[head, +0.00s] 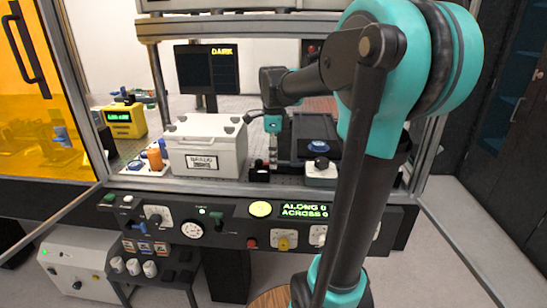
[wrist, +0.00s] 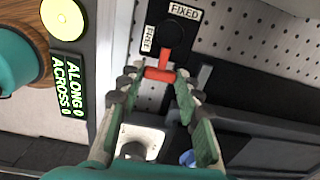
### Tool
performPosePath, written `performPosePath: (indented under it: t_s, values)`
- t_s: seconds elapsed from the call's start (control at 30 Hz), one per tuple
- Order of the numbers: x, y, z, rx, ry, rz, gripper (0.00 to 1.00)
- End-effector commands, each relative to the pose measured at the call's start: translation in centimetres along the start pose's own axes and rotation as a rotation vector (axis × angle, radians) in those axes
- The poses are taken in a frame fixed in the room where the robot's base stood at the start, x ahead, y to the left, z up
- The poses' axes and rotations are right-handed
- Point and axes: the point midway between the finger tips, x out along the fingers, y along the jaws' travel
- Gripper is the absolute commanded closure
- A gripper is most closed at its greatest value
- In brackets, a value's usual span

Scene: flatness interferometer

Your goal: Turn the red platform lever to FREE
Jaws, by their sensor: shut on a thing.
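The red platform lever (wrist: 163,64) runs down in the wrist view from a round black hub (wrist: 169,34), ending in a red crossbar. A FIXED label (wrist: 185,12) sits above the hub and a FREE label (wrist: 148,38) to its left. The lever points at neither label. My gripper (wrist: 157,77) has a finger at each end of the crossbar and is shut on it. In the head view my gripper (head: 272,158) reaches down beside the white box; the lever is too small to make out clearly there.
A white lidded box (head: 205,145) stands left of my gripper, and a dark unit (head: 318,135) stands right. The front panel has a display (head: 304,210) reading ALONG 0, ACROSS 0. A monitor (head: 207,70) behind shows DARK.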

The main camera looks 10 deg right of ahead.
Motion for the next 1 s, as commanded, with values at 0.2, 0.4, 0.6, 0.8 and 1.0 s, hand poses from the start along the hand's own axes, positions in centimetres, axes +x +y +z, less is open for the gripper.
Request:
performPosePath:
  t_s: [0.2, 0.4, 0.6, 0.8, 1.0]
  values:
    - [0.0, 0.0, 0.0, -0.001, -0.001, -0.001, 0.65]
    - [0.0, 0.0, 0.0, -0.001, 0.000, 0.000, 0.45]
    - [0.0, 0.0, 0.0, -0.001, 0.000, 0.000, 0.45]
    - [-1.1, 0.0, 0.0, -0.001, 0.000, 0.000, 0.45]
    - [-4.6, -0.1, 0.0, -0.001, 0.000, 0.000, 0.45]
